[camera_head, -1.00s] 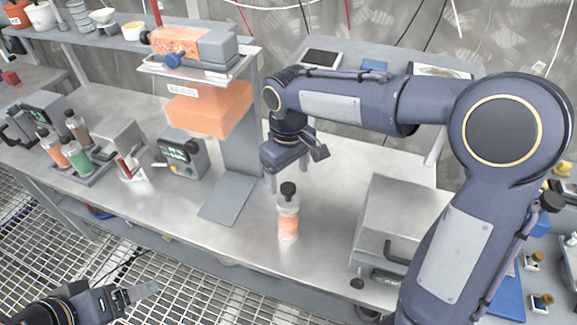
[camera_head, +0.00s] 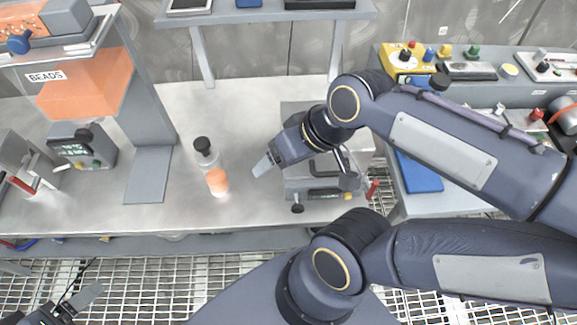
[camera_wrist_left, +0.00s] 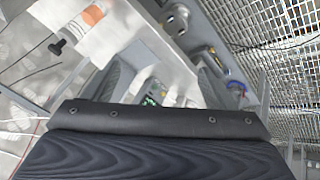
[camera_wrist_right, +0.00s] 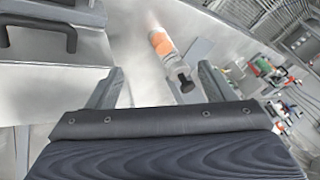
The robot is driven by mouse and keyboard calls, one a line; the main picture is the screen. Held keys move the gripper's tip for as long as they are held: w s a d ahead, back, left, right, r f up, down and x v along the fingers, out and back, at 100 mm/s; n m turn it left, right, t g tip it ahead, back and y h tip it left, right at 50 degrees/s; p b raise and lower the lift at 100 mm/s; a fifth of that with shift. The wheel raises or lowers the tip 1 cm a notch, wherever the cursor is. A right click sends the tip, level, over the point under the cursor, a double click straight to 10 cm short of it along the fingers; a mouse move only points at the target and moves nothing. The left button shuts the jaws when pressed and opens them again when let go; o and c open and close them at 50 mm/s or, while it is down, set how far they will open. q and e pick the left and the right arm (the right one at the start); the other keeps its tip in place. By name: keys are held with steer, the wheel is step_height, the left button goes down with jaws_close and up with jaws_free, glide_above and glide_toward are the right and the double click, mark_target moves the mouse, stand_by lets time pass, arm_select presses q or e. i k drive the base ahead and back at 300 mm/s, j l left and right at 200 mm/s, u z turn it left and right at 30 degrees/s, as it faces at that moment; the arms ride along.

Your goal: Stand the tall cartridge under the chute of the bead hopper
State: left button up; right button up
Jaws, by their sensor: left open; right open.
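The tall cartridge (camera_head: 207,158), clear with an orange band and a black cap, stands upright on the steel bench, right of the grey base plate (camera_head: 148,177). It also shows in the right wrist view (camera_wrist_right: 160,45) and at the top of the left wrist view (camera_wrist_left: 92,20). The bead hopper (camera_head: 85,87) is an orange block labelled BEADS, above and left of the cartridge; I cannot make out its chute. My right gripper (camera_head: 266,166) is open and empty, right of the cartridge and apart from it. My left gripper (camera_head: 85,297) is open and empty, low at the left, off the bench.
A grey box with a handle (camera_head: 310,175) stands right of the cartridge, behind my right gripper. A small meter (camera_head: 83,152) with a display is left of the base plate. A raised shelf (camera_head: 265,15) spans the back. Bench around the cartridge is clear.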

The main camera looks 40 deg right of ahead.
mark_target(148, 178)
steer(key=z, duration=0.7)
steer(key=j+z, duration=0.4)
steer(key=k+j+z, duration=0.15)
steer(key=z, duration=0.25)
steer(key=k+j+z, duration=0.15)
steer(key=j+z, duration=0.25)
steer(key=k+j+z, duration=0.15)
steer(key=z, duration=0.2)
steer(key=i+j, duration=0.1)
steer(key=j, duration=0.4)
steer(key=i, duration=0.05)
